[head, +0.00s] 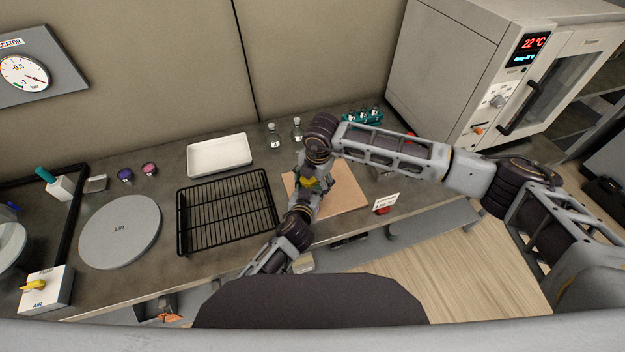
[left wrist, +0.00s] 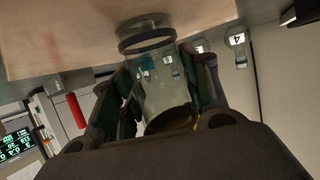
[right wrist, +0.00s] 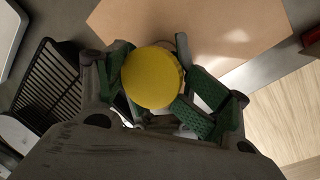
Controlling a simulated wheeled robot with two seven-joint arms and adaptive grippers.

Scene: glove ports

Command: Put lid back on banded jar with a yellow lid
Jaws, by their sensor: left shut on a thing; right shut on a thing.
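The yellow lid (right wrist: 152,77) sits between the green-padded fingers of my right gripper (right wrist: 155,85), which is shut on it. In the head view the lid (head: 310,183) is a small yellow patch above the tan mat. The clear banded jar (left wrist: 170,90), with a dark band near its base, is between the fingers of my left gripper (left wrist: 165,75), which is shut on it. In the left wrist view a little yellow shows at the jar's mouth end. The grippers meet closely there, and I cannot tell whether the lid is seated.
The tan mat (head: 345,200) lies under the grippers. A black wire rack (head: 227,212), a white tray (head: 219,155) and a grey disc marked LID (head: 120,231) are to the left. Two small bottles (head: 274,136) stand behind. An oven (head: 470,70) stands at the back right.

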